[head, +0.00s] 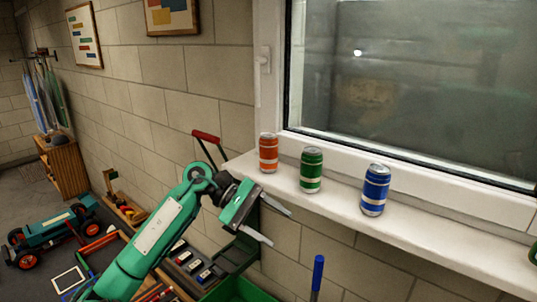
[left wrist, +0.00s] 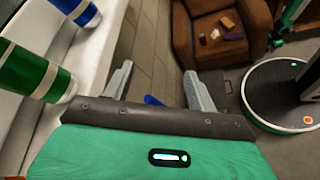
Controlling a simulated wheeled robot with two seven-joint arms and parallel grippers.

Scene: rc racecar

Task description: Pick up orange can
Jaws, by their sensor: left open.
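The orange can (head: 268,153) stands upright at the left end of the white window sill, in the head view. It does not show in the left wrist view. A green can (head: 311,170) stands to its right; it also shows in the left wrist view (left wrist: 28,72). My left gripper (head: 276,223) is open and empty, below and in front of the sill, under the orange and green cans. In the left wrist view its two fingers (left wrist: 160,90) are spread with nothing between them. My right gripper is in neither view.
A blue can (head: 375,190) stands further right on the sill (head: 430,237), below the closed window. A red-handled tool (head: 206,136) rises beside the wall, left of the orange can. Toolboxes and a green toy car (head: 50,236) lie lower left. A brown armchair (left wrist: 222,35) shows in the left wrist view.

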